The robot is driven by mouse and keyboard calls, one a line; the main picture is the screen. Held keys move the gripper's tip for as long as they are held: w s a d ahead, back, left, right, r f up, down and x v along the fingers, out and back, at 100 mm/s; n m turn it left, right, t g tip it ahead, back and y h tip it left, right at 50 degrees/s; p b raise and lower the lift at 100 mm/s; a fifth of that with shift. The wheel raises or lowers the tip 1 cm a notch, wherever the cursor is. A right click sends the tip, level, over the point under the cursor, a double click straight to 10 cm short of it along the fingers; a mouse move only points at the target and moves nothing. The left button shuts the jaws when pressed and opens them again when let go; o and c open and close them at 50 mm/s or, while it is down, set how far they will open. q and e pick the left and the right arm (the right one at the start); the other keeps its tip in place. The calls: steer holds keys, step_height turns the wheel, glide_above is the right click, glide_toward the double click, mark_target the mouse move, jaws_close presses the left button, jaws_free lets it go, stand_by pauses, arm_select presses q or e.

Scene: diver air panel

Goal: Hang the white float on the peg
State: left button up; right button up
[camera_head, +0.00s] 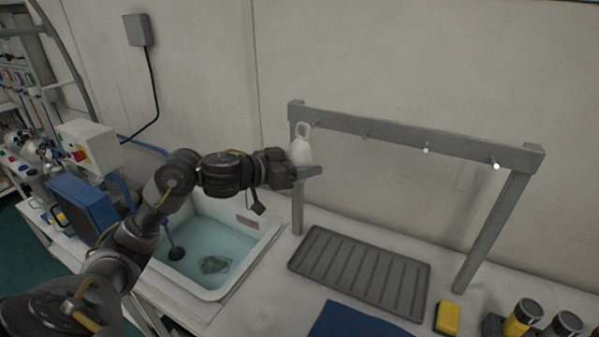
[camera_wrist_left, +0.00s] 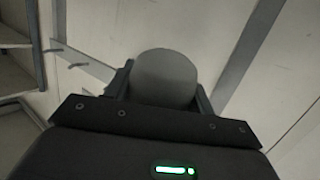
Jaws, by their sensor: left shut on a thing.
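The white float (camera_head: 301,152) is a rounded body with a loop at its top. My left gripper (camera_head: 311,172) is shut on it and holds it upright in front of the left end of the grey rack. In the left wrist view the float (camera_wrist_left: 165,78) sits between the fingers of the left gripper (camera_wrist_left: 163,92). The rack's crossbar (camera_head: 400,133) carries several short pegs, two of them with bright white tips, such as the rightmost peg (camera_head: 495,165). The float's loop overlaps the left end of the bar in the picture; I cannot tell whether it touches a peg. My right gripper is not in view.
A sink (camera_head: 257,248) with water is below my left arm. A grey ribbed tray (camera_head: 360,272) lies under the rack.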

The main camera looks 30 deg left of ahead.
arm_select(q)
steer(key=w+f+b, duration=0.1)
steer(key=w+b, duration=0.1)
steer(key=w, duration=0.4)
steer(key=shift+a, duration=0.15)
stand_by(0.5)
steer(key=shift+w, duration=0.1)
stand_by(0.5)
steer(key=o, duration=1.1)
